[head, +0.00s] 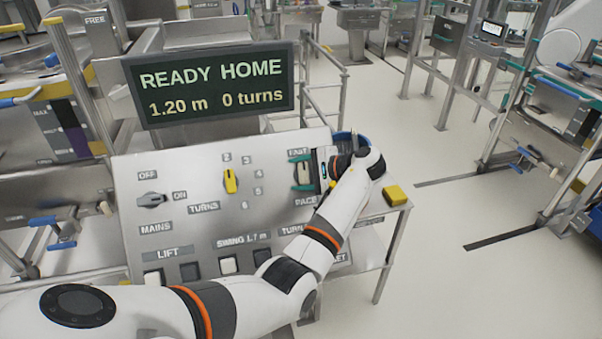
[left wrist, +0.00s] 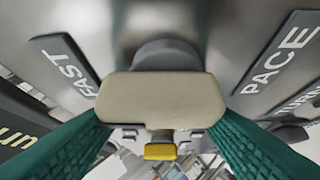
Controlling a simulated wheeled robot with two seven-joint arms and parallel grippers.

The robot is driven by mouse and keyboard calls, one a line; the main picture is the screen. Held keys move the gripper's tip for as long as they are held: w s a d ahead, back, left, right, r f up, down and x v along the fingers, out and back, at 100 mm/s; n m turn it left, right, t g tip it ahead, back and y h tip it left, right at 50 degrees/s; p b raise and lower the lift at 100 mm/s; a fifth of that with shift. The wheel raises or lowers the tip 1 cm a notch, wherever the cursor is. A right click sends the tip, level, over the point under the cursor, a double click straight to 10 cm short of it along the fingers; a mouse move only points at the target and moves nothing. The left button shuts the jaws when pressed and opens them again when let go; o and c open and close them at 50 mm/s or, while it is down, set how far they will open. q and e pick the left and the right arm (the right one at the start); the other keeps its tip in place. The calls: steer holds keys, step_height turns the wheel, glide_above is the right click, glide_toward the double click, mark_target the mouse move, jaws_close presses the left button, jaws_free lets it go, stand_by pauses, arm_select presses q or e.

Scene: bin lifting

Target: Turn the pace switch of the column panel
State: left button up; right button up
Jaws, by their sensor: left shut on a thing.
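The column panel (head: 215,215) is a sloped grey plate with labelled switches. The pace switch (head: 304,173) is a beige knob at its upper right, between the FAST label above and the PACE label below. My left gripper (head: 302,173) has its teal fingers on either side of this knob and is shut on it. In the left wrist view the beige knob (left wrist: 160,98) fills the middle between the two teal fingers (left wrist: 160,135), with its round grey base behind. The lower label by the switch is partly hidden by my arm. My right gripper is not in view.
A screen (head: 212,85) above the panel reads READY HOME, 1.20 m, 0 turns. A yellow turns knob (head: 230,181) and a grey mains switch (head: 151,200) stand left of the pace switch. A yellow block (head: 395,194) is to the right. My left arm crosses the panel's lower part.

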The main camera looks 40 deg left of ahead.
arm_select(q)
steer(key=shift+n+h, duration=0.3)
steer(key=shift+n, duration=0.1)
steer(key=o, duration=1)
steer(key=b+v, duration=0.3)
steer(key=v, duration=0.9)
steer(key=shift+w, duration=0.1)
steer(key=shift+f, duration=0.1)
